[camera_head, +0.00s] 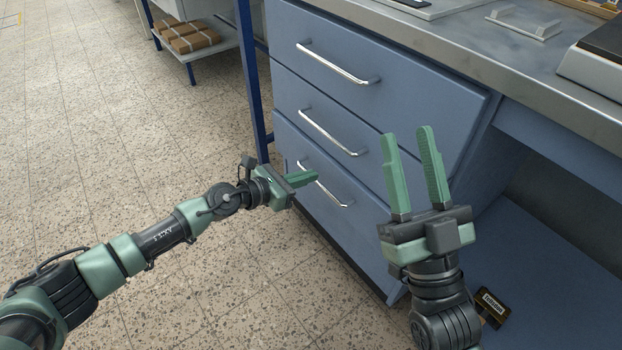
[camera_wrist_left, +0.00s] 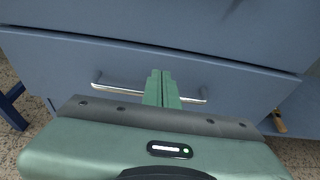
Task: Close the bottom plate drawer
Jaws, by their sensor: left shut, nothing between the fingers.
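The bottom plate drawer (camera_head: 365,228) is the lowest of three blue drawer fronts with metal bar handles. Its front looks about flush with the drawers above in the head view. My left gripper (camera_head: 314,175) is shut and empty, its green fingers at the bottom drawer's handle (camera_head: 336,194). In the left wrist view the shut fingers (camera_wrist_left: 162,76) overlap the middle of that handle (camera_wrist_left: 200,97); whether they touch it or the drawer front (camera_wrist_left: 240,85) I cannot tell. My right gripper (camera_head: 410,143) is open and empty, fingers up, in front of the drawers.
The metal worktop (camera_head: 460,48) above the drawers carries trays and equipment. A blue table leg (camera_head: 250,75) stands left of the drawers. Brown packages (camera_head: 190,38) lie on a shelf behind. A dark labelled box (camera_head: 490,306) lies low at right. The speckled floor at left is clear.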

